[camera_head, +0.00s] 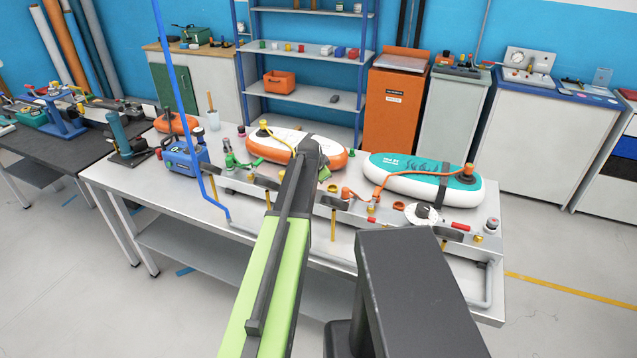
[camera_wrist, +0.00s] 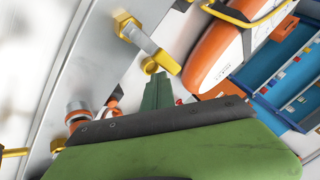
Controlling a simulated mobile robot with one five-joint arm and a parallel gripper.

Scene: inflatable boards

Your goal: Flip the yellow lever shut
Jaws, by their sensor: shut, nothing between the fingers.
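In the wrist view a yellow lever (camera_wrist: 165,62) sits at the upper middle, joined by a short metal piece to a yellow fitting (camera_wrist: 125,21) on the grey metal rail. My gripper (camera_wrist: 158,80) has its dark green fingers shut and empty, with the tips just below the lever's yellow end. I cannot tell whether they touch it. In the head view my gripper (camera_head: 323,172) is over the bench behind the arm's dark end, and I cannot pick out this lever there for certain.
An orange-and-white board (camera_head: 282,145) and a teal-and-white board (camera_head: 420,176) lie on the bench (camera_head: 125,180). A blue pump (camera_head: 183,158) and a blue upright pole (camera_head: 176,75) stand at the left. Several small valves and fittings crowd the front rail.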

